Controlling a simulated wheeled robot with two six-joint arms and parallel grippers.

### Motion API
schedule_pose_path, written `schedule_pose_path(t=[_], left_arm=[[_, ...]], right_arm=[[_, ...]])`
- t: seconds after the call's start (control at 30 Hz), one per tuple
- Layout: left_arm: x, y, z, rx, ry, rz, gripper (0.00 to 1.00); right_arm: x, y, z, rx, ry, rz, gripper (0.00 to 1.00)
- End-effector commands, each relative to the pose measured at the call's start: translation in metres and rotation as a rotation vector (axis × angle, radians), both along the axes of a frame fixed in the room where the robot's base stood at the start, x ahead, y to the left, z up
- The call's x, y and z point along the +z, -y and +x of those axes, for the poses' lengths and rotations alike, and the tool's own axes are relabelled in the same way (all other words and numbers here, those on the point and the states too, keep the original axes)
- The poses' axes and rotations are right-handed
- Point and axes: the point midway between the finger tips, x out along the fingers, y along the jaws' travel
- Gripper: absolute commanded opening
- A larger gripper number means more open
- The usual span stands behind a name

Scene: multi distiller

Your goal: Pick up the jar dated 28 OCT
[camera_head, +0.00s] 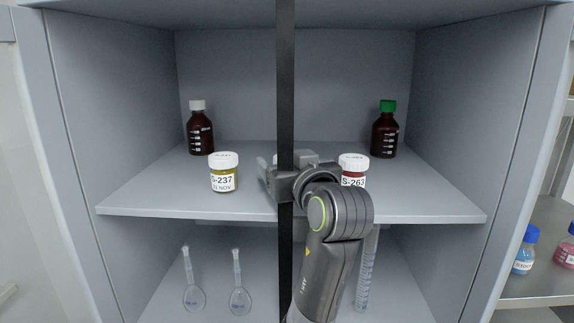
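A jar with a white lid and yellow-green contents (223,174) stands upright on the upper shelf, left of the pole. Its label reads S-237 with a small date that looks like 11 NOV. A second white-lidded jar with red contents (354,171) stands to the right, labelled S-263. My arm hides the lower part of its label, so its date cannot be read. My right gripper (268,178) is at the shelf's front middle, between the two jars, partly behind the pole. Its finger opening cannot be made out. My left gripper is out of view.
A dark vertical pole (286,80) crosses the view. Brown bottles with a white cap (200,130) and a green cap (385,130) stand at the back. Two glass flasks (239,295) and a graduated cylinder (367,270) are below. Cabinet walls close both sides.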

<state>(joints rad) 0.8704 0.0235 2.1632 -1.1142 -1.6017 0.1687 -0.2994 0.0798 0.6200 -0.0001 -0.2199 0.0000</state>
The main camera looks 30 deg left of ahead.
Motion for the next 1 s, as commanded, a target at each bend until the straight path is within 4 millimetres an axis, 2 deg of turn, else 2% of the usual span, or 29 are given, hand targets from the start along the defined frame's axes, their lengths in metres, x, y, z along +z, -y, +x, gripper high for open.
schedule_pose_path(t=[0.2, 0.23, 0.6, 0.87, 1.0], left_arm=[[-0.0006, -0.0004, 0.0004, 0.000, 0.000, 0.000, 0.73], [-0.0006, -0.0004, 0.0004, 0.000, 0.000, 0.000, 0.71], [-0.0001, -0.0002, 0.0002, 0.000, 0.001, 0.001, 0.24], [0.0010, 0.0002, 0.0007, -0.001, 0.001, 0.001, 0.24], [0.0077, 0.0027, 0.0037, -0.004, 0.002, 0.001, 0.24]], right_arm=[[-0.0003, 0.0003, 0.0001, 0.000, 0.000, 0.000, 0.36], [-0.0003, 0.0004, 0.0001, 0.000, 0.000, -0.001, 0.36], [-0.0001, 0.0010, 0.0001, 0.000, 0.000, -0.001, 0.36], [-0.0001, 0.0009, 0.0000, 0.000, 0.000, -0.001, 0.36], [0.0000, 0.0009, 0.0000, 0.000, 0.000, -0.001, 0.36]])
